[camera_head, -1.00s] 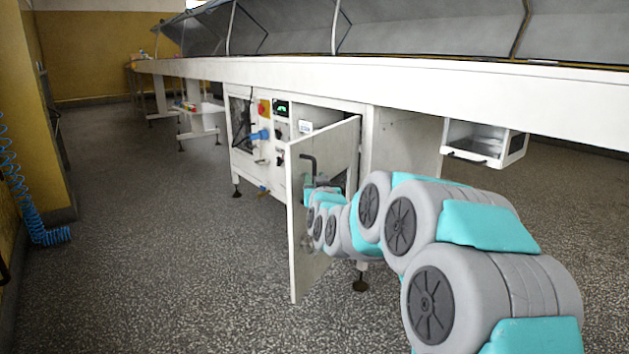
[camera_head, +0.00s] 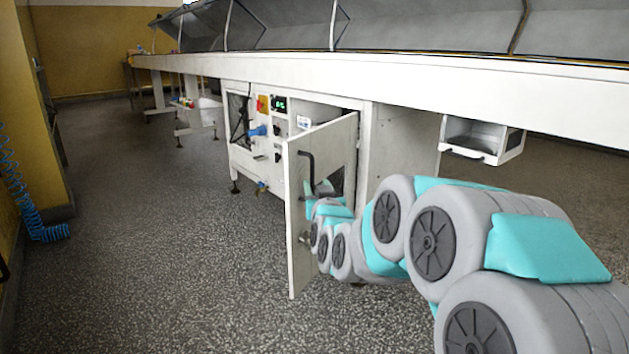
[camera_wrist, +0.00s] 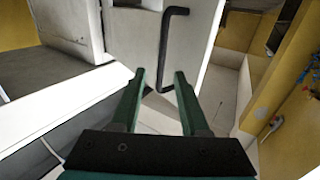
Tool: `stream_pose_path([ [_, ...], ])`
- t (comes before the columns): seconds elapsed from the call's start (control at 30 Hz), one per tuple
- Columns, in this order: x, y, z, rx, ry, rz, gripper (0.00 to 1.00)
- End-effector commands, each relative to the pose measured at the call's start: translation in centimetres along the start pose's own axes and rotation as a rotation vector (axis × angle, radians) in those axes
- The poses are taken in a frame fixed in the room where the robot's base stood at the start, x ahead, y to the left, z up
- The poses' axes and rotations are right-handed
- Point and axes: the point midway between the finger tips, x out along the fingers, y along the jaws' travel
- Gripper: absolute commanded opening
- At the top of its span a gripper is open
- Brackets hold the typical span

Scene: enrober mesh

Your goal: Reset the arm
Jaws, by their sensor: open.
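The white cabinet door (camera_head: 325,143) hangs open on the machine's front, with a black bar handle (camera_head: 308,170) on the side facing my arm. In the wrist view the handle (camera_wrist: 163,48) stands upright on the door panel (camera_wrist: 202,40). My gripper (camera_wrist: 160,76) is open, with two green fingers apart. The handle's lower end appears between the fingertips in the picture; I cannot tell the depth gap or any contact. In the head view my gripper is by the door below the handle, small and partly hidden by my own arm.
A control panel with a green display (camera_head: 280,104) and a blue plug (camera_head: 258,131) is left of the door. The long white conveyor (camera_head: 400,85) overhangs it. An open drawer-like box (camera_head: 485,142) hangs at right. Clear speckled floor (camera_head: 150,240) lies left; a blue coiled hose (camera_head: 45,232) hangs at the wall.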

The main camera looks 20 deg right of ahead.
Motion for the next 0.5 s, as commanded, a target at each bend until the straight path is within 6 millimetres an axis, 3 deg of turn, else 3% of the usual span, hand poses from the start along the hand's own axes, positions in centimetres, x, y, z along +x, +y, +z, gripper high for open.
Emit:
stream_pose_path([
  [0.13,-0.97,0.07,-0.11,0.000,0.002,0.001,0.45],
  [0.5,-1.03,0.04,0.00,0.001,0.000,0.001,0.45],
])
